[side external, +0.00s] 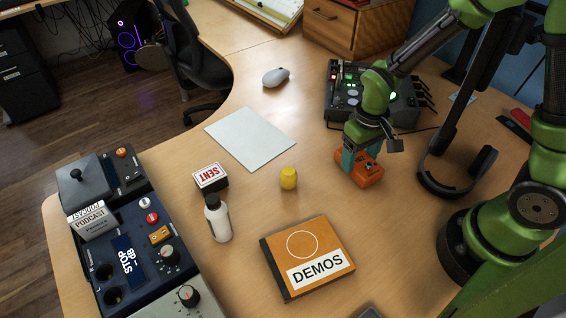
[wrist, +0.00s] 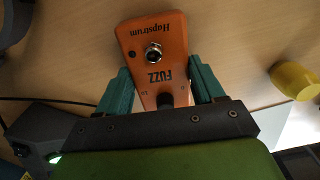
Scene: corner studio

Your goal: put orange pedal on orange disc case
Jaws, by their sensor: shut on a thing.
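The orange pedal (side external: 367,172) is between the teal fingers of my gripper (side external: 349,158), to the right of the table's middle. In the wrist view the pedal (wrist: 152,50) reads "Hapstrum" and "FUZZ", and the fingers of my gripper (wrist: 163,88) press on its two sides. I cannot tell for sure whether the pedal touches the table. The orange disc case (side external: 322,245) lies flat at the front, with a circle outline and a white "DEMOS" label. Its top is bare. It is apart from the pedal, below and left of it in the side view.
A yellow object (side external: 289,178) stands between the pedal and a white bottle (side external: 218,218). A headphone stand (side external: 455,180) is right of the pedal. A mixer (side external: 345,97) stands behind.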

